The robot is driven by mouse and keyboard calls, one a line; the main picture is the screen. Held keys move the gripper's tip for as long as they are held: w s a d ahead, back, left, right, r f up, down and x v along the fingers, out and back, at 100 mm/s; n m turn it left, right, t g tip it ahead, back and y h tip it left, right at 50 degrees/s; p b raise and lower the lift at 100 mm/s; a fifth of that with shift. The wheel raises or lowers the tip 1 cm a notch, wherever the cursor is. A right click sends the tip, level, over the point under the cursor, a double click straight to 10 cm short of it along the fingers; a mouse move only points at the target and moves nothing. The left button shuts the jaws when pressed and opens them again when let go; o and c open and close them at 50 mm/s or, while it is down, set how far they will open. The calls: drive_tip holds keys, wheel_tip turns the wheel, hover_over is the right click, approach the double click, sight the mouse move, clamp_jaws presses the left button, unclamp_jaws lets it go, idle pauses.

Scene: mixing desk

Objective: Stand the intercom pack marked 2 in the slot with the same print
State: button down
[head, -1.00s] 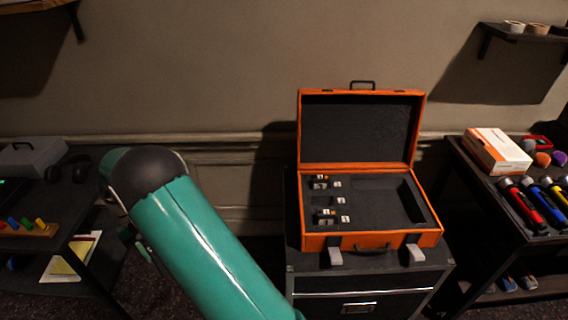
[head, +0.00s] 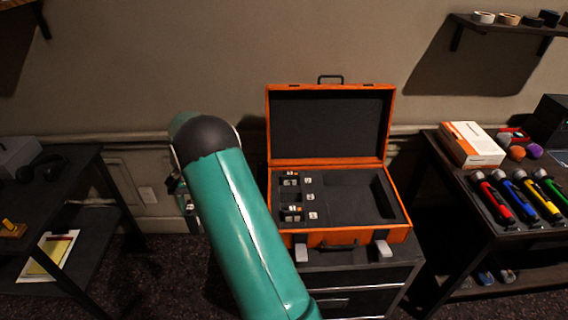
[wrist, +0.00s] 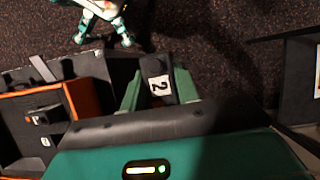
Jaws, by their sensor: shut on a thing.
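The intercom pack marked 2 (wrist: 159,88) is dark with a white label and shows in the wrist view. My gripper (wrist: 157,78) is shut on it, with a green finger on each side. In the head view my own arm mostly hides the gripper, left of the case. The open orange case (head: 345,238) stands on a dark cabinet, with black foam inside. Small packs stand at the foam's left (head: 291,181), at the back and front. White labels (head: 310,197) sit beside the slots, too small to read. The case's edge also shows at left in the wrist view (wrist: 85,103).
A desk (head: 440,190) at right holds a white-orange box (head: 470,145) and several coloured microphones (head: 520,198). A dark table at left holds headphones (head: 48,168). The raised lid (head: 328,125) stands at the case's back. Carpet is clear between the left table and cabinet.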

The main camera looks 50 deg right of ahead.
drive_tip(key=s+d+r+m+t, duration=0.15)
drive_tip(key=s+d+m, duration=0.4)
drive_tip(key=d, duration=0.55)
drive_tip(key=s+d+r+m+t, duration=0.1)
drive_tip(key=s+d+m+t, duration=0.25)
drive_tip(key=d+m, duration=0.55)
drive_tip(key=s+d+r+m+t, duration=0.2)
drive_tip(key=s+d+m, duration=0.25)
drive_tip(key=d, duration=0.75)
drive_tip(key=shift+s+d+f, duration=0.1)
drive_tip(key=shift+s+f, duration=0.05)
drive_tip(key=shift+f, duration=3)
drive_tip(key=shift+s+d+f, duration=0.1)
drive_tip(key=shift+s+f, duration=0.05)
drive_tip(key=shift+f, duration=2.95)
drive_tip(key=shift+f, duration=0.25)
drive_tip(key=c, duration=1)
unclamp_jaws()
drive_tip(key=shift+o, duration=0.2)
drive_tip(key=v, duration=1.3)
drive_tip(key=shift+r, duration=0.35)
